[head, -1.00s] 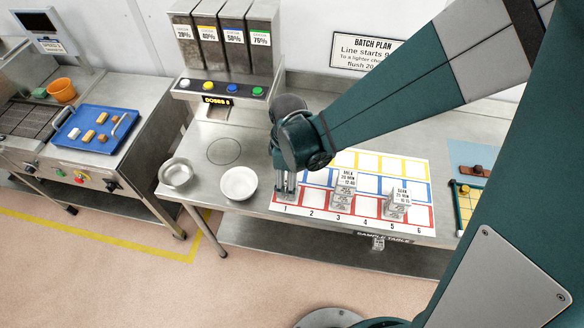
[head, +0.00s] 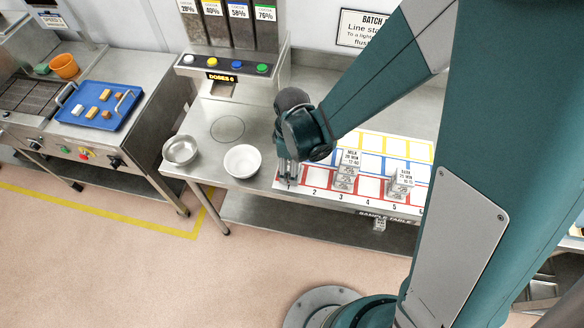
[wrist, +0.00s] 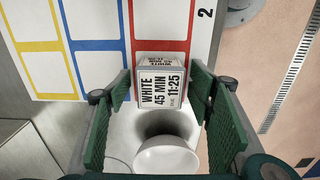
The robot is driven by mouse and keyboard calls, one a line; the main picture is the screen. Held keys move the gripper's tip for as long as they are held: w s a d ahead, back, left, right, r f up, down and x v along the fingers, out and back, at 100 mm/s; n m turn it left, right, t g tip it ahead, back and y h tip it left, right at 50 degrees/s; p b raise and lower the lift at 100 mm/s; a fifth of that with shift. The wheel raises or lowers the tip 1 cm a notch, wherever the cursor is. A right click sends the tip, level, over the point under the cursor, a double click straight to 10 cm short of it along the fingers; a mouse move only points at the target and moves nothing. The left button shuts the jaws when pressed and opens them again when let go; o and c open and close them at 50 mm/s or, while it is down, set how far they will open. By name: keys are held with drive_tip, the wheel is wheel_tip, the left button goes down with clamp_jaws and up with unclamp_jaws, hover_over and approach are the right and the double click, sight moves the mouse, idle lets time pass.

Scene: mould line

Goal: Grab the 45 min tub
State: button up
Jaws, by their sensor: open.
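The 45 min tub (wrist: 160,88) is a small tub with a white label reading WHITE 45 MIN 11:25 in the wrist view. My gripper (wrist: 163,97) is open, with one green-padded finger on each side of the tub. Gaps show between the pads and the tub, so I see no grip. In the head view my gripper (head: 288,175) is low over the left end of the slot mat (head: 322,193), and the tub is mostly hidden behind it.
Tubs labelled MILK (head: 348,170) and DARK (head: 400,181) stand on the mat to the right. A white bowl (head: 241,161) and a metal bowl (head: 180,150) are left of my gripper. The dispenser (head: 228,70) stands behind. A blue tray (head: 98,104) lies on the left counter.

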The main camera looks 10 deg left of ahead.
idle(0.4)
drive_tip(key=c, duration=1)
drive_tip(key=shift+r, duration=0.1)
drive_tip(key=shift+r, duration=4.9)
drive_tip(key=shift+r, duration=0.15)
drive_tip(key=shift+r+p, duration=2)
drive_tip(key=shift+r, duration=1.35)
